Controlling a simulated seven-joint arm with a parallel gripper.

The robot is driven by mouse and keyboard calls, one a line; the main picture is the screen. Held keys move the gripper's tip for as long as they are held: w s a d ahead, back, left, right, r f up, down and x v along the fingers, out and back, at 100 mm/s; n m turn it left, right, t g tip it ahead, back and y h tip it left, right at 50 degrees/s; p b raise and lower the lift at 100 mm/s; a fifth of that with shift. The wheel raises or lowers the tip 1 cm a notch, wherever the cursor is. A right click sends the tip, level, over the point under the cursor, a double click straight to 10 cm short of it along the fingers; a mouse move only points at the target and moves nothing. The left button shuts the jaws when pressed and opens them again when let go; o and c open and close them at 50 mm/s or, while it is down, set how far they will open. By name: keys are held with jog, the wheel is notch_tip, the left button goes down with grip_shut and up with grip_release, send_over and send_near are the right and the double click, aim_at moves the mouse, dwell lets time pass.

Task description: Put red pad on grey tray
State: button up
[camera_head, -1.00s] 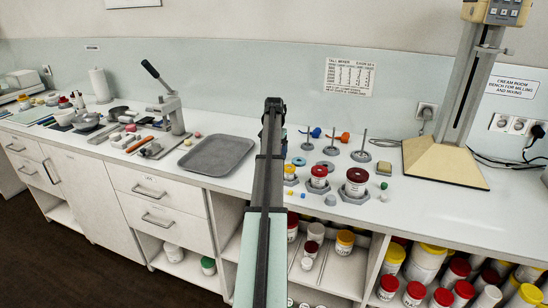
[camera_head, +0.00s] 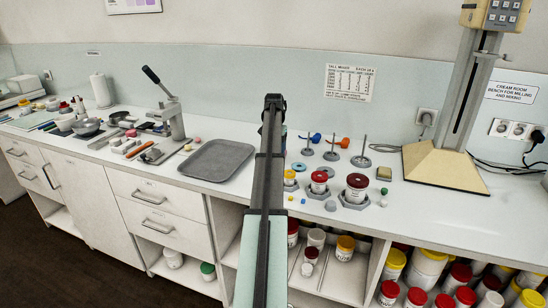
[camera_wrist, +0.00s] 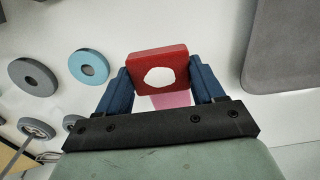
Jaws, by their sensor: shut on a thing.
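The red pad (camera_wrist: 160,56), square with a whitish round patch on its face, sits between the blue fingers of my gripper (camera_wrist: 162,72) in the wrist view. My gripper is shut on it. A pink patch shows below the pad between the fingers; I cannot tell what it is. The grey tray (camera_wrist: 290,52) is at the upper right of the wrist view, apart from the pad. In the head view the grey tray (camera_head: 213,160) lies flat and empty on the bench, left of my arm. My arm hides the red pad there.
Right of my arm stand a large red-lidded jar (camera_head: 356,187), a smaller one (camera_head: 319,182) and upright rods on round bases. A lever press (camera_head: 170,110) stands left of the tray. A grey ring (camera_wrist: 34,75) and a light-blue ring (camera_wrist: 88,66) lie left of my gripper in the wrist view.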

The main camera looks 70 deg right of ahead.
jog(key=r, duration=0.5)
jog(key=shift+w+a+r, duration=0.1)
jog(key=shift+w+r, duration=0.25)
jog(key=shift+r, duration=0.05)
jog(key=r+n, duration=0.1)
jog(key=n, duration=0.1)
send_over(218, 161)
jog(key=shift+m, duration=1.1)
jog(key=shift+f, duration=4.95)
jog(key=shift+f, duration=0.1)
jog(key=o, duration=1)
